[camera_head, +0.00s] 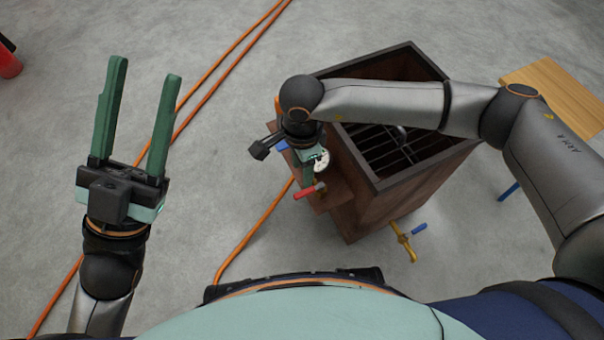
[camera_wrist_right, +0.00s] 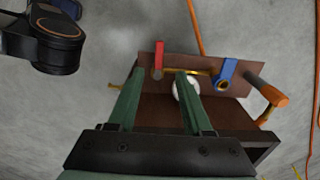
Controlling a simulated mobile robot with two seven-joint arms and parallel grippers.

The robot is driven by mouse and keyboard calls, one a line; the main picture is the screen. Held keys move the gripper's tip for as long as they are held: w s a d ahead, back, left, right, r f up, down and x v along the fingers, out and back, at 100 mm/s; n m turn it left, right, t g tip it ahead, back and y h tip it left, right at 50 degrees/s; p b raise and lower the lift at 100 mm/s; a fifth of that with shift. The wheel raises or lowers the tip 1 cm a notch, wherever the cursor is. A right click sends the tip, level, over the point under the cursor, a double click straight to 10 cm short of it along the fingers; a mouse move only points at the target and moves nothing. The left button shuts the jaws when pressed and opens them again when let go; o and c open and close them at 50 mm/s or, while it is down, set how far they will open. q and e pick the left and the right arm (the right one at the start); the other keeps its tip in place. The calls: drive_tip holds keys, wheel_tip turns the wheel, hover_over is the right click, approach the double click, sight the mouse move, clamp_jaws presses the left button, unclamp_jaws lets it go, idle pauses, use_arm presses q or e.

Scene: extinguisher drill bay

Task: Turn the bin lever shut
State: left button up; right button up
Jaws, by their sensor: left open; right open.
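The bin (camera_head: 375,195) is a brown box with a dark rim and a grate inside. A panel (camera_wrist_right: 200,65) on its side carries a brass pipe, a red lever (camera_head: 308,191), a blue lever (camera_head: 282,145) and a white gauge (camera_head: 321,160). Which lever the task means is not certain. In the right wrist view the red lever (camera_wrist_right: 158,62) shows between my right fingertips (camera_wrist_right: 159,72), and the blue lever (camera_wrist_right: 227,74) lies to their right. My right gripper (camera_head: 312,172) is open; contact cannot be told. My left gripper (camera_head: 146,72) is open and empty, left of the bin.
A brass valve with a blue handle (camera_head: 405,240) sticks out low on the bin's near side. An orange-tipped handle (camera_wrist_right: 273,95) projects beside the panel. An orange hose (camera_head: 245,240) crosses the floor. A wooden top (camera_head: 560,90) stands at right. A red object (camera_head: 8,62) is far left.

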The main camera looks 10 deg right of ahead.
wheel_tip(320, 180, up, 3)
idle(0.7)
